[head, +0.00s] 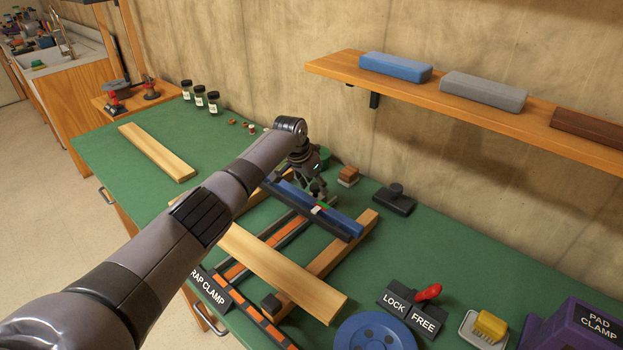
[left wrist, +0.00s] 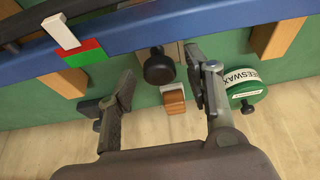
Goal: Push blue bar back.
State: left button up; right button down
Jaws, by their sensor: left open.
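The blue bar (head: 342,220) lies across the rails of the clamp frame on the green bench. In the left wrist view the blue bar (left wrist: 200,33) runs across the top, with a red and green mark (left wrist: 86,52) and a white pointer (left wrist: 61,31) beside it. My left gripper (head: 312,188) is at the bar's wall side, pointing down. In the wrist view its open fingers (left wrist: 160,66) stand either side of the knob; contact cannot be told. My right gripper is not in view.
A lever with a red knob (head: 430,291) stands by LOCK and FREE labels. Wooden boards (head: 158,152) lie on the bench. A beeswax tin (left wrist: 246,92) and a small brown block (left wrist: 174,101) are near the gripper. A shelf (head: 470,108) overhangs at right.

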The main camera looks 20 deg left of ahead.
pick_arm(q)
jog(key=v, duration=1.2)
jog(key=shift+a+f, duration=0.1)
